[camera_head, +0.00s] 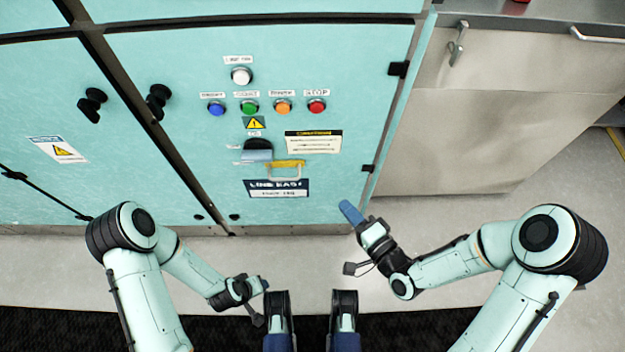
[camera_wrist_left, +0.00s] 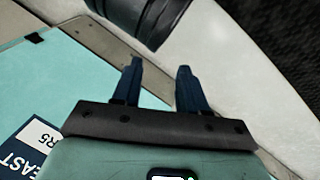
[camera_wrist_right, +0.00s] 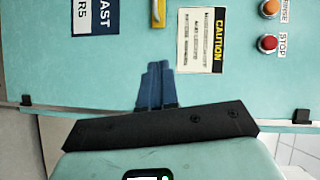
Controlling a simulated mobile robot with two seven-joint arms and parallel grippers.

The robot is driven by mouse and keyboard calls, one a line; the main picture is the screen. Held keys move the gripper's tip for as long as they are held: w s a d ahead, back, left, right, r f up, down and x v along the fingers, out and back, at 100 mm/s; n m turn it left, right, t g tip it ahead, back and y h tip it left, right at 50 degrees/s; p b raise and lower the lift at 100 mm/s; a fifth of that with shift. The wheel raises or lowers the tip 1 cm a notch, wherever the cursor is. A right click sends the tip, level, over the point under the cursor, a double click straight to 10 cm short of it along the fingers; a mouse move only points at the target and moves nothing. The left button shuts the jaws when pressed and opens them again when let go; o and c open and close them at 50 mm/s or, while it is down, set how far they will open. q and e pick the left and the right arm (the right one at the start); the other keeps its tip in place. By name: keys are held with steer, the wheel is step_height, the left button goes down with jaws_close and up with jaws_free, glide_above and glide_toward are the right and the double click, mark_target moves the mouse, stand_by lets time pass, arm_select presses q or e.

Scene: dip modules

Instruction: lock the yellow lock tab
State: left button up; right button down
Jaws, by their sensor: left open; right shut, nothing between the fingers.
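The yellow lock tab (camera_head: 288,163) is a short level bar on the teal cabinet door, with a pale U-shaped loop below it. It also shows at the top of the right wrist view (camera_wrist_right: 154,14), partly cut off by the frame edge. A dark rotary handle with a grey plate (camera_head: 257,154) is just left of it. My right gripper (camera_head: 350,213) is shut and empty, apart from the tab, below and right of it in the head view. My left gripper (camera_wrist_left: 160,66) is open and empty, low in front of the cabinet; its fingers are unclear in the head view.
Blue, green, orange and red buttons (camera_head: 316,106) sit above the tab. A caution label (camera_head: 313,142) is right of it and a dark nameplate (camera_head: 276,189) below. Black door knobs (camera_head: 158,100) are at left. A grey metal cabinet (camera_head: 480,120) stands at right.

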arm_select(q)
steer(key=shift+g, duration=0.4)
steer(key=f+b, duration=0.1)
steer(key=s+a+f+b, duration=0.1)
steer(key=f, duration=0.1)
steer(key=s+f+b, duration=0.1)
steer(key=f, duration=0.1)
steer(key=shift+a+f, duration=0.1)
steer(key=shift+a, duration=0.25)
arm_select(e)
steer(key=s+a+x, duration=0.1)
steer(key=a+x, duration=0.1)
steer(key=x, duration=1.1)
steer(key=shift+s+a+f, duration=0.15)
steer(key=shift+s+f, duration=0.15)
steer(key=shift+s, duration=0.05)
